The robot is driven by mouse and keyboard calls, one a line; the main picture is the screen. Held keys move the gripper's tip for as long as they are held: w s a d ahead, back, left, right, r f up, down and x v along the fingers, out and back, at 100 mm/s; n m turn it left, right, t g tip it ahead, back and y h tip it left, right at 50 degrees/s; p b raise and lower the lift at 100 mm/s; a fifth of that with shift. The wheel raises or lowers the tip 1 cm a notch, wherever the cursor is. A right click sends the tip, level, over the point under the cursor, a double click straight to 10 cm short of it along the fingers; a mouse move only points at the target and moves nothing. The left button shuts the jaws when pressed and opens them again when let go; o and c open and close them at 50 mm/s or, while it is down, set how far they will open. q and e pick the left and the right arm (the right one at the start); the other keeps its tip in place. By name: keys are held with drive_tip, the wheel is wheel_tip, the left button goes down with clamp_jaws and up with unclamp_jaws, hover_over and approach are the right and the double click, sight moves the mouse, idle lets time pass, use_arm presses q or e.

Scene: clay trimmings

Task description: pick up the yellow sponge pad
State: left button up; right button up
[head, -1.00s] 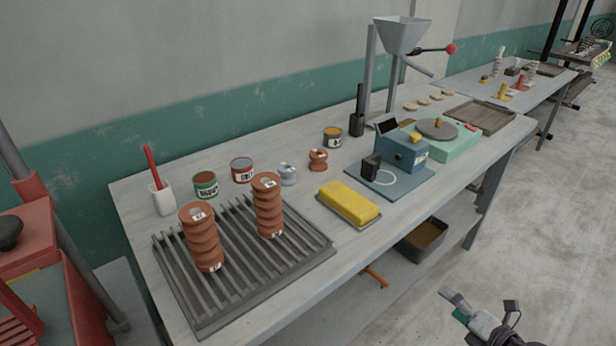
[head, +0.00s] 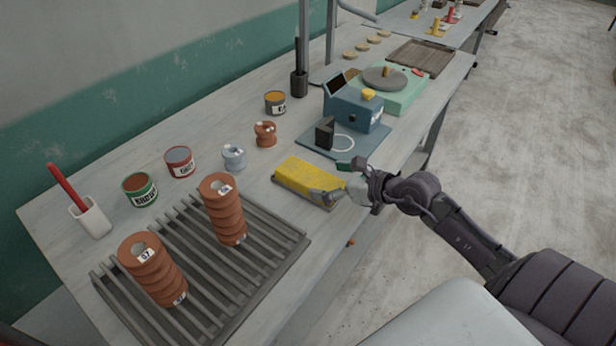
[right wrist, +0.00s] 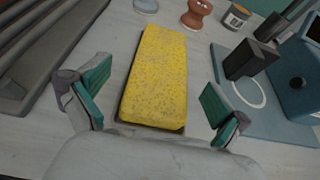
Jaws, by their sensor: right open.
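The yellow sponge pad (head: 308,177) lies flat on a thin dark tray (head: 290,188) near the front edge of the workbench. In the right wrist view the sponge pad (right wrist: 155,75) runs lengthwise away from me, its near end closest to my gripper. My right gripper (head: 338,178) is at the sponge's right end in the head view. Its open fingers (right wrist: 155,102) stand on either side of the sponge's near end, with gaps on both sides. It holds nothing. My left gripper is not in view.
A grey slatted rack (head: 270,246) with two ribbed clay-coloured stacks stands left of the sponge. A blue device (head: 355,108) on a blue plate (head: 318,138) sits close on the right.

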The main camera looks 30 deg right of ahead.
sight(310, 175)
drive_tip(key=shift+w+a+f, duration=0.1)
drive_tip(key=shift+w+a, duration=0.1)
drive_tip(key=shift+w, duration=0.25)
drive_tip(key=p+x, duration=0.1)
drive_tip(key=x, duration=0.4)
drive_tip(key=shift+d, duration=0.15)
drive_tip(key=shift+c, duration=0.5)
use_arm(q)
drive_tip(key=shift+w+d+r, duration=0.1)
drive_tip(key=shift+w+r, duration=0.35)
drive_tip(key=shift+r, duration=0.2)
use_arm(e)
drive_tip(key=c, duration=1.1)
